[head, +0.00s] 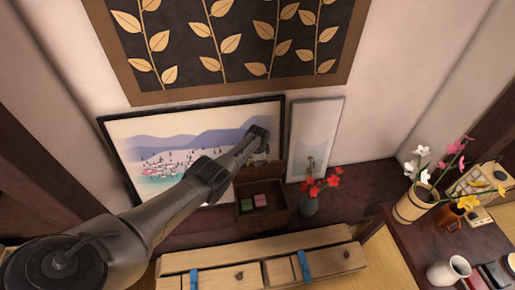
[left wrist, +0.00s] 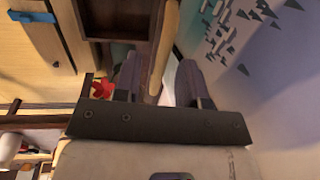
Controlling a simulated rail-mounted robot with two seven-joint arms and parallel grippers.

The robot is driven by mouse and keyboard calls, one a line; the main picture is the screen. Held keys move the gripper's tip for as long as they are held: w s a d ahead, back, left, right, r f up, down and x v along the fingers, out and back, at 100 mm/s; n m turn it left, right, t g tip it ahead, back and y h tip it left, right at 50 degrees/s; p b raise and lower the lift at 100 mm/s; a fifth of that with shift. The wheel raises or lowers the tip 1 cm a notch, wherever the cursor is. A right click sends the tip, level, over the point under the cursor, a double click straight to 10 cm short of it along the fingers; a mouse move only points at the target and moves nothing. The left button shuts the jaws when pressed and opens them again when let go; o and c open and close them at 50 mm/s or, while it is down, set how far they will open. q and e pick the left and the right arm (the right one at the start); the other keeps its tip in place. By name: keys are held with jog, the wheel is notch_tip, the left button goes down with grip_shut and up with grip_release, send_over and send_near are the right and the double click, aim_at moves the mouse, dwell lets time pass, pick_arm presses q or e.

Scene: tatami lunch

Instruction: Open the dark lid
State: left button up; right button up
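A small dark wooden box (head: 250,219) stands on the dark shelf, with green and pink pieces inside. Its dark lid (head: 262,174) stands raised at the back of the box, so the inside shows. My left gripper (head: 261,150) is at the top of the raised lid. In the left wrist view, its two fingers (left wrist: 157,78) are apart, with the lid's brown edge (left wrist: 164,42) between them. A gap shows beside the edge, and the box (left wrist: 117,38) shows beyond. My right gripper is in neither view.
A framed landscape picture (head: 145,125) and a narrow scroll picture (head: 313,130) stand behind. A vase (head: 309,205) with red flowers is right of the box. Pale wooden boxes (head: 225,258) with blue ties lie in front. A table (head: 420,237) with a flower pot is at right.

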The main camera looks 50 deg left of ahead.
pick_arm(q)
notch_tip(320, 180, up, 13)
jog(key=d+p, duration=0.1)
jog(key=p, duration=0.8)
jog(key=shift+s+d+p, duration=0.3)
jog(key=shift+s+p, duration=0.05)
jog(key=shift+s, duration=0.05)
